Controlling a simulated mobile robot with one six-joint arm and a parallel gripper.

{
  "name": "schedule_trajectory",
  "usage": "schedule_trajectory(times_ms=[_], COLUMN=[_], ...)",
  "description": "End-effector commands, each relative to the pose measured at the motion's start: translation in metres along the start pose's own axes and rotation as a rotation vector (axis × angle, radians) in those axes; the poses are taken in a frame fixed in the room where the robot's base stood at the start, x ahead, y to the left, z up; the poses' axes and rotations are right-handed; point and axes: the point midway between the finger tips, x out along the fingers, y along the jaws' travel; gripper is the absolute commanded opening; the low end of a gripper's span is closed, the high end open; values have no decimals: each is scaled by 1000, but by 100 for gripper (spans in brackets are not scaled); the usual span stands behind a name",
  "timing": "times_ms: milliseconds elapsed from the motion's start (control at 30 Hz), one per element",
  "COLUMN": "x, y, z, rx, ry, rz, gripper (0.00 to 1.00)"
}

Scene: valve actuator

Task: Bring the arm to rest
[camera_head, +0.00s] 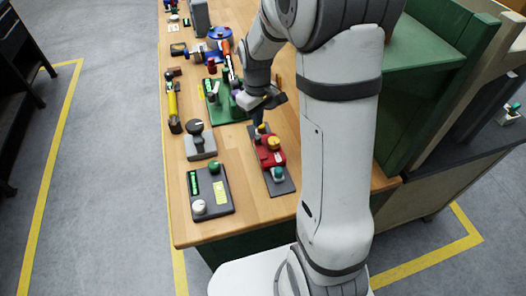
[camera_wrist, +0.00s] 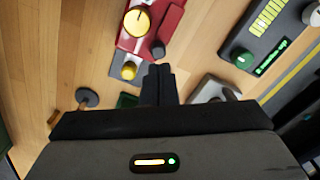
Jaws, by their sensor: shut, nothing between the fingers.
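My arm (camera_head: 340,150) rises from the base and bends over the workbench, with its elbow at the top of the head view. My gripper (camera_head: 257,117) points down above the bench, just behind the red valve unit (camera_head: 269,155). In the wrist view the fingers (camera_wrist: 159,73) are together with nothing between them. The red valve unit (camera_wrist: 150,28) lies past the fingertips there, with a yellow knob (camera_wrist: 137,22) on top. I cannot tell how high the fingertips are above the bench.
A grey box with a green knob (camera_head: 209,190) sits at the near edge, and a grey pedestal with a dark knob (camera_head: 199,142) behind it. A green plate with fittings (camera_head: 221,108) lies left of the gripper. A green cabinet (camera_head: 425,75) stands right of the arm. Bare wood (camera_head: 245,200) shows in front.

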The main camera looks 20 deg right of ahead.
Motion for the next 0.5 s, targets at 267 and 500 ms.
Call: schedule_trajectory(times_ms=[267, 500], x=[-12, -11], y=[0, 0], z=[0, 0], rx=[0, 0], ry=[0, 0], rz=[0, 0], gripper=[0, 0])
